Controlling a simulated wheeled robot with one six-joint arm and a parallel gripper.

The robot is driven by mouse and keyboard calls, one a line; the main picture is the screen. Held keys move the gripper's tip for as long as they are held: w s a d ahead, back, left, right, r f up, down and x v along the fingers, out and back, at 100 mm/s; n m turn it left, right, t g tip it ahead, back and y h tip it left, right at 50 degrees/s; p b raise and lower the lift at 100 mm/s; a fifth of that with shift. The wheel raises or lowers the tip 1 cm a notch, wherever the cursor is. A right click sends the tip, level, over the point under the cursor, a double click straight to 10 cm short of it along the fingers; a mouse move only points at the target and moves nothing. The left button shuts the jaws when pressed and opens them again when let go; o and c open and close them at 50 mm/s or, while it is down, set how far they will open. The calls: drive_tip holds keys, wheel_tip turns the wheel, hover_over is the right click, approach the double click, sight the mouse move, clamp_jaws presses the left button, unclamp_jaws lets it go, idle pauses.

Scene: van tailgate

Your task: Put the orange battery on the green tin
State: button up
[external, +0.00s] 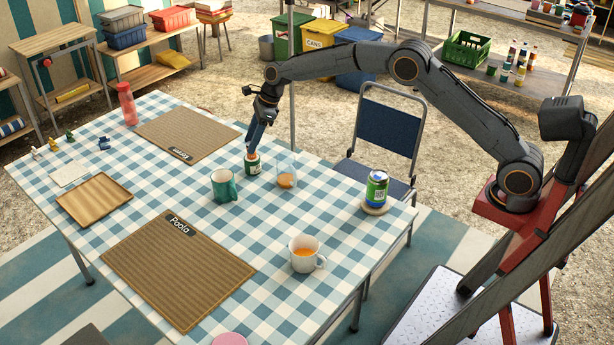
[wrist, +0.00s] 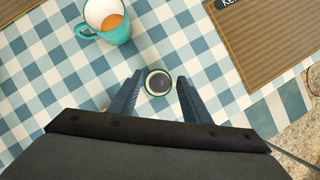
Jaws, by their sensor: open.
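My gripper (external: 251,149) is open and points down over the table. Its fingers stand on either side of a small round can (wrist: 158,83) with a dark top and pale rim; contact is not visible. In the external view this small can (external: 252,164) has a green, white and reddish label and stands upright on the tablecloth. I cannot make out a clear orange battery in either view.
A teal mug (external: 224,186) and a glass with orange drink (external: 286,170) stand close to the small can. A white mug (external: 303,254) is near the front right. Placemats (external: 178,268), a wooden tray (external: 94,200) and a red bottle (external: 127,103) lie farther left.

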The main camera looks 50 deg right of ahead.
drive_tip(key=v, duration=1)
drive_tip(key=shift+s+r, duration=0.15)
drive_tip(key=shift+r, duration=0.15)
drive_tip(key=s+d+f+n+g+h, duration=0.1)
drive_tip(key=s+d+f+n+h, duration=0.15)
drive_tip(key=s+d+n, duration=1.15)
drive_tip(key=s+d+f+n, duration=0.3)
drive_tip(key=s+d, duration=0.1)
drive_tip(key=s, duration=0.7)
drive_tip(key=s+d+f+n+g+h, duration=0.1)
drive_tip(key=s+d+f+n, duration=0.1)
drive_tip(key=s, duration=1)
drive_tip(key=s+d+f+n, duration=0.3)
drive_tip(key=s+d, duration=0.3)
drive_tip(key=s, duration=0.6)
drive_tip(key=shift+d+f+n+g, duration=0.25)
drive_tip(key=shift+f+n+g, duration=0.15)
